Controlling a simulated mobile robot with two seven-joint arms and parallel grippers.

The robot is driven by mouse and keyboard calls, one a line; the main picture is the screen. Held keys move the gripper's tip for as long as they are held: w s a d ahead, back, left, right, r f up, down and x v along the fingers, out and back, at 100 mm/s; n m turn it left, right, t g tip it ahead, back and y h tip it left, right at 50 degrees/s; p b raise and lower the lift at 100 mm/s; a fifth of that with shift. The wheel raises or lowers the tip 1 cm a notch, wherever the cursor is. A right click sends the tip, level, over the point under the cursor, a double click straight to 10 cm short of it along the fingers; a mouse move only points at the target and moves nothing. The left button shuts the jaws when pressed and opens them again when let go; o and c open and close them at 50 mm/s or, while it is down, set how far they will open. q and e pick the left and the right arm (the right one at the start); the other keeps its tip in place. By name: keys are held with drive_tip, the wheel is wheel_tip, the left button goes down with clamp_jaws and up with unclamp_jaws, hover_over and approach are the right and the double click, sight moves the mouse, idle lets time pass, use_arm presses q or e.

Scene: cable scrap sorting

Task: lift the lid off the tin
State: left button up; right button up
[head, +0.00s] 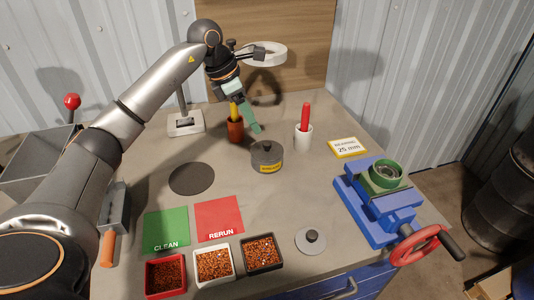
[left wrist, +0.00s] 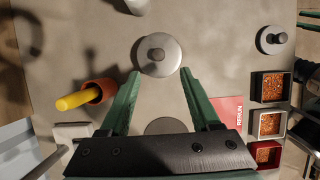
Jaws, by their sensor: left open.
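The grey tin (head: 268,164) stands upright mid-table with a yellow label on its front. Its lid (head: 267,149) is on top and has a dark knob in the middle; the lid also shows from above in the left wrist view (left wrist: 172,65). My left gripper (head: 255,128) hangs above and slightly behind-left of the tin in the head view. In the left wrist view its two green fingers (left wrist: 160,73) are spread wide, with nothing between them, and the lid lies just beyond their tips.
An orange cup with a yellow-handled tool (head: 235,130) stands close left of the tin. A white cup with a red stick (head: 303,137) is at right. A loose knobbed disc (head: 311,240) lies near the front. A blue vise (head: 375,212) is at right. A dark disc (head: 191,178) lies left.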

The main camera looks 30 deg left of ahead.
sight(266, 143)
use_arm(q)
drive_tip(key=x, duration=0.9)
drive_tip(key=shift+w+a, duration=0.1)
drive_tip(key=shift+w, duration=0.05)
drive_tip(key=shift+c, duration=0.4)
clamp_jaws()
drive_tip(key=shift+r, duration=0.1)
